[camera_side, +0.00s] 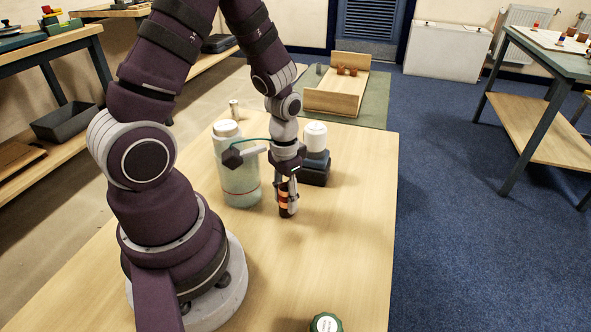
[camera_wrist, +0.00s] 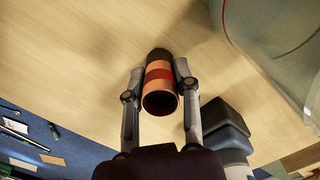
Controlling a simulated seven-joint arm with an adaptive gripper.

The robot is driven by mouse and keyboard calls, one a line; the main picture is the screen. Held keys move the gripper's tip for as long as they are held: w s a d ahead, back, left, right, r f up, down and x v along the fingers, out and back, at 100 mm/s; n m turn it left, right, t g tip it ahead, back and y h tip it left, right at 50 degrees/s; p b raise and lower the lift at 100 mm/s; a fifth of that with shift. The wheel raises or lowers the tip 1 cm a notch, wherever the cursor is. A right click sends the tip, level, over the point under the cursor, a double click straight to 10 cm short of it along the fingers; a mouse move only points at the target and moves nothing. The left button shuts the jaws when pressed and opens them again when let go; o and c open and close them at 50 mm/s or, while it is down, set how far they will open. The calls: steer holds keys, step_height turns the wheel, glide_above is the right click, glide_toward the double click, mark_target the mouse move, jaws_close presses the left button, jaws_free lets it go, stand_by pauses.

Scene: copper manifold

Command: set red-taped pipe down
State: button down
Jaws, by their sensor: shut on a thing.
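The red-taped pipe (camera_side: 288,199) is a short copper tube with a red band round its middle and a dark lower end. My gripper (camera_side: 287,192) is shut on it from above, with one finger on each side. In the wrist view the pipe (camera_wrist: 160,85) sits between the fingertips of my gripper (camera_wrist: 160,80), its open copper end facing the camera. The pipe is about upright, low over the wooden table (camera_side: 345,240). I cannot tell whether its lower end touches the tabletop.
A large translucent bottle (camera_side: 238,170) stands just left of my gripper. A dark block with a white-topped container (camera_side: 315,150) stands close behind it. A green-rimmed round object (camera_side: 326,322) is at the table's front edge. The tabletop to the right is clear.

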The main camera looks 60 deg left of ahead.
mark_target(286, 188)
steer(key=shift+f, duration=0.15)
steer(key=c, duration=0.8)
jaws_free()
step_height(286, 188, up, 13)
steer(key=shift+d+f, duration=0.1)
steer(key=shift+f, duration=0.1)
steer(key=s+d+r+m+t, duration=0.2)
steer(key=d+r+t, duration=0.3)
steer(key=d+r, duration=0.1)
steer(key=shift+s+r, duration=0.15)
steer(key=shift+r, duration=0.15)
steer(key=shift+o, duration=0.3)
steer(key=shift+s+d+t, duration=0.1)
steer(key=shift+t, duration=0.2)
